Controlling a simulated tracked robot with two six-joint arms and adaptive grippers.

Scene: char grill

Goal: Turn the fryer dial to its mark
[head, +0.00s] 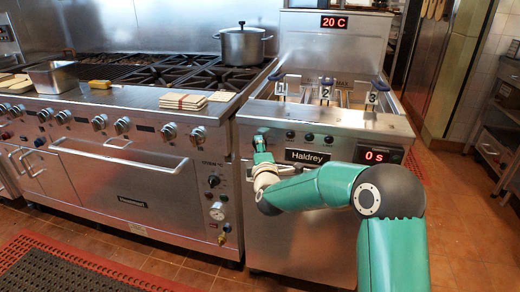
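The steel fryer (300,210) stands right of the range, with a "Haldrey" plate on its front. Small black knobs (309,137) sit in a row on its front panel. My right gripper (261,143) is at the left end of this row, its fingers pointing up at the panel. It hides what is behind it, so I cannot tell whether it touches or grips a dial there, nor make out a mark. Its finger opening is too small to judge. My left gripper is not in view. The upper red display (334,22) reads 20 C.
A timer display (377,156) at the panel's right reads 0 s. Numbered basket handles (326,87) stand over the fryer wells. The range (130,180) adjoins on the left, carrying a pot (242,46) and stacked boards or slices (184,101). Floor is free at right.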

